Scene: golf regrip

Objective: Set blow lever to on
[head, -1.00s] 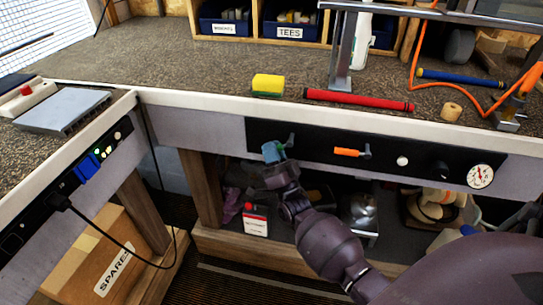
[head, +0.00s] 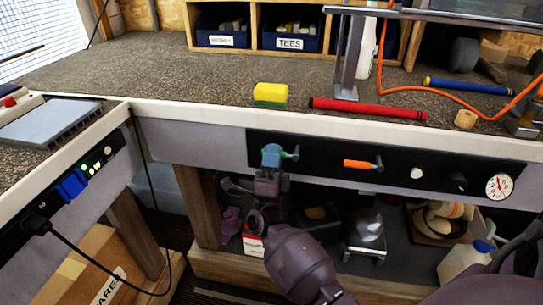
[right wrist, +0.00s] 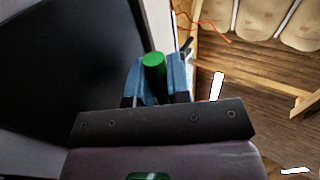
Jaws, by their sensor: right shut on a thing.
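A lever with a green handle (right wrist: 153,62) is on the left of the black panel under the bench edge. Its grey pivot end (head: 295,153) shows just right of my gripper in the head view. My right gripper (head: 271,156) is shut on the green handle, with its blue fingertips on either side of it. The handle shows between the fingers in the right wrist view; its far part is hidden. A second lever with an orange handle (head: 357,164) points left on the same panel. I cannot read a label for either lever. My left gripper is not in view.
The panel also has a white knob (head: 417,173), a black knob (head: 457,181) and a round gauge (head: 499,186). A yellow and green sponge (head: 270,94) and a red grip (head: 367,109) lie on the bench above. The shelf below is cluttered.

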